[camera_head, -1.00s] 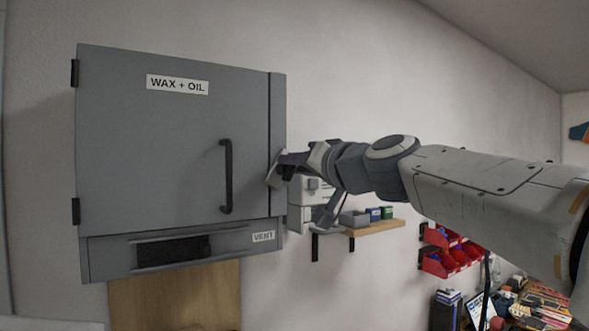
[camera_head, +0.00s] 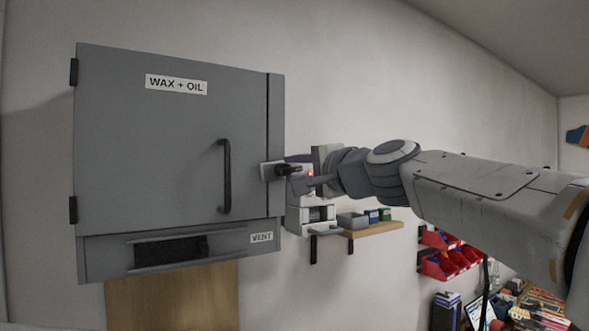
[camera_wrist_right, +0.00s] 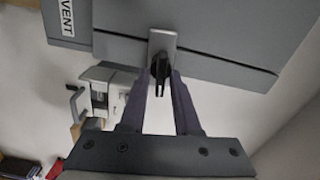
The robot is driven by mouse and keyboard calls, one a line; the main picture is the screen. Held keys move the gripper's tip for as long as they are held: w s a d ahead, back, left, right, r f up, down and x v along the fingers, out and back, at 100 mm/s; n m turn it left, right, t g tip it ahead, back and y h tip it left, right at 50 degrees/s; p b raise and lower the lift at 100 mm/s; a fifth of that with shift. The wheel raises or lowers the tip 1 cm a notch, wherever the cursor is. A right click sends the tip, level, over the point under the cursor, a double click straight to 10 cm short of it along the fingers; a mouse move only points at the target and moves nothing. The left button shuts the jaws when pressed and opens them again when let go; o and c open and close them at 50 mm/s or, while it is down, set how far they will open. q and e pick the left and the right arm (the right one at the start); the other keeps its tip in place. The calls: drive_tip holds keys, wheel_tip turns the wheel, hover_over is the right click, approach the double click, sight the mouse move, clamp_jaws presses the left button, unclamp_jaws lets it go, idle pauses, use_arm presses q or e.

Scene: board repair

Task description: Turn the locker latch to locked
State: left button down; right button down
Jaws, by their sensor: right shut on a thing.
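The grey locker (camera_head: 150,140), labelled WAX + OIL, hangs on the wall at the left with its door shut. Its latch has a light metal plate (camera_head: 267,171) lying about level across the seam at the door's right edge, with a dark knob at its right. The plate also shows in the right wrist view (camera_wrist_right: 164,42), above the dark knob (camera_wrist_right: 160,68). My right gripper (camera_head: 296,170) is shut on the latch knob, its two fingers on either side of it in the wrist view (camera_wrist_right: 161,78). The fingers partly hide the knob. My left gripper is not in view.
A black door handle (camera_head: 226,176) stands left of the latch. Below the door is a vent panel (camera_head: 262,238). A wooden shelf (camera_head: 380,229) with small boxes and a white machine (camera_head: 318,214) sits behind and below my right gripper. Red bins (camera_head: 440,265) hang lower right.

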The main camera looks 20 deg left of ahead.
drive_tip(key=shift+f+m, duration=0.1)
drive_tip(key=shift+m, duration=0.6)
drive_tip(key=c, duration=0.9)
unclamp_jaws()
